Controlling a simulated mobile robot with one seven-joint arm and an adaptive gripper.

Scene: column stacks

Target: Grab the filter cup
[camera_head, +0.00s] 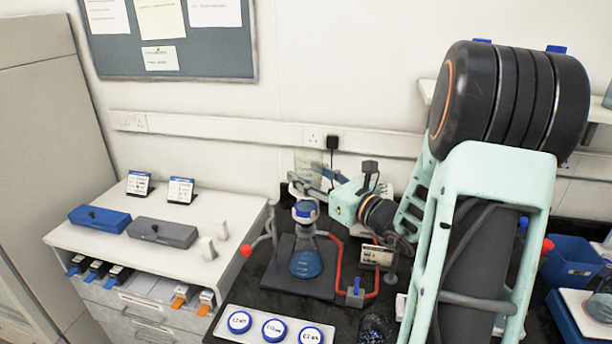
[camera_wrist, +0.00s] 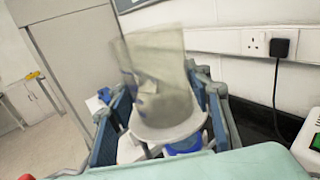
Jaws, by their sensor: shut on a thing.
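The filter cup (camera_wrist: 155,75) is a clear, smoky cup with a pale round base (camera_wrist: 170,130), seen close up in the wrist view. My gripper (camera_wrist: 163,100) is shut on it, with one blue-padded finger on each side. In the head view my gripper (camera_head: 312,180) reaches in from the right, above and behind a flask (camera_head: 306,262) with blue liquid. The cup (camera_head: 306,164) shows there only faintly against the wall. The flask stands upright on a dark stand, with a blue and white top. I cannot tell whether cup and flask touch.
Red tubing (camera_head: 330,243) runs beside the flask. A white tray with several blue-lidded round dishes (camera_head: 274,330) lies in front. A white cabinet (camera_head: 155,246) with grey and blue boxes stands left. A blue bin (camera_head: 570,262) is at right. The wall (camera_head: 340,70) is close behind.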

